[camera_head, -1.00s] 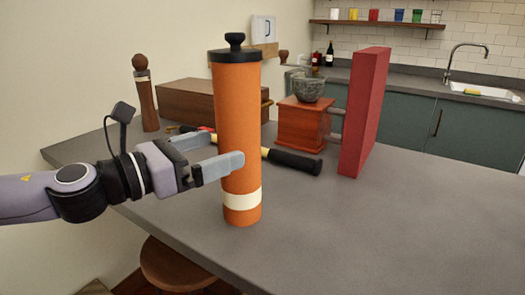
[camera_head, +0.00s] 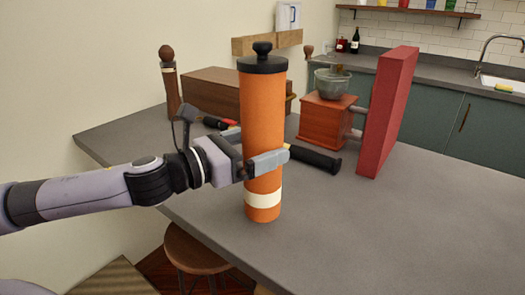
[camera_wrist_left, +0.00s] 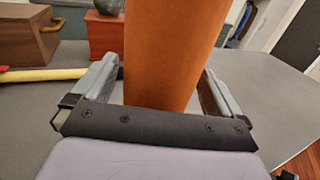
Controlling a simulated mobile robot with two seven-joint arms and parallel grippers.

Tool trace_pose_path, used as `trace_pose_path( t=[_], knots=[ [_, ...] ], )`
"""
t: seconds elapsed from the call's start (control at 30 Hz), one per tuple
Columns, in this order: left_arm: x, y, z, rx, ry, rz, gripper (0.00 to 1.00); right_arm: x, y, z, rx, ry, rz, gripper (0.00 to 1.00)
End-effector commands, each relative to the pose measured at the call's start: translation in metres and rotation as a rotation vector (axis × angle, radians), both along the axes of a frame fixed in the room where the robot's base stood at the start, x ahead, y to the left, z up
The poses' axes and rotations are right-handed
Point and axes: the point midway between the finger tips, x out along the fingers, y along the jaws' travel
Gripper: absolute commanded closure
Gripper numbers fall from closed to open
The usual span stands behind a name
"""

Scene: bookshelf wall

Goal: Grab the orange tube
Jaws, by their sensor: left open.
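The orange tube (camera_head: 262,110) stands upright on the grey counter (camera_head: 360,225), with a black knobbed lid and a cream band near its base. My left gripper (camera_head: 262,163) is at the tube's lower half, just above the cream band. In the left wrist view the tube (camera_wrist_left: 172,45) stands between the two open fingers (camera_wrist_left: 165,88), one on each side. I cannot tell whether either finger touches it. The near finger crosses the tube's front in the head view; the far finger is hidden behind it. My right gripper does not show.
A black-handled tool (camera_head: 315,158) lies behind the tube. A wooden grinder (camera_head: 328,118) and a tall red block (camera_head: 388,112) stand to the right. A brown box (camera_head: 215,92) and a wooden mill (camera_head: 170,85) stand behind left. The counter's front right is clear.

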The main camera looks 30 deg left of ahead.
Motion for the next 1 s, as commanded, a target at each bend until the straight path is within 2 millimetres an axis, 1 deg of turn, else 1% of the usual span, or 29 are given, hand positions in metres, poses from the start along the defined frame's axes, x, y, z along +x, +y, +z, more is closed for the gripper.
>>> trace_pose_path(
  t=[0.03, 0.2, 0.33, 0.57, 0.6, 0.67, 0.7, 0.73, 1.0],
  knots=[
    [0.005, -0.003, 0.004, -0.004, 0.000, -0.002, 0.00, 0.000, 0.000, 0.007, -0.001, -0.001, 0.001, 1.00],
    [0.019, -0.009, 0.002, -0.003, -0.001, 0.000, 0.00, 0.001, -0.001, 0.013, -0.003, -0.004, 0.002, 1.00],
    [0.023, -0.012, 0.000, 0.000, 0.000, -0.001, 0.00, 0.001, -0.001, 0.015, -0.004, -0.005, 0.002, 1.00],
    [0.024, -0.012, -0.001, 0.000, 0.001, -0.001, 0.00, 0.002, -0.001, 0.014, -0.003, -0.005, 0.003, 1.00],
    [0.023, -0.012, -0.001, 0.001, 0.000, -0.001, 0.13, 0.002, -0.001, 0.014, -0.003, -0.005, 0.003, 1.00],
    [0.023, -0.012, -0.001, 0.001, 0.000, 0.000, 0.33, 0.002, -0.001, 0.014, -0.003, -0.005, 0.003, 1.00],
    [0.023, -0.012, -0.001, 0.001, 0.000, 0.000, 0.46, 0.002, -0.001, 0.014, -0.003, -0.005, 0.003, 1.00],
    [0.023, -0.012, -0.001, 0.001, 0.000, 0.000, 0.55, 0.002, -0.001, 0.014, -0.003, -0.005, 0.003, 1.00],
    [0.023, -0.012, 0.001, 0.001, -0.002, -0.001, 0.56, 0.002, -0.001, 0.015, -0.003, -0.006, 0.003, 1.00]
  ],
)
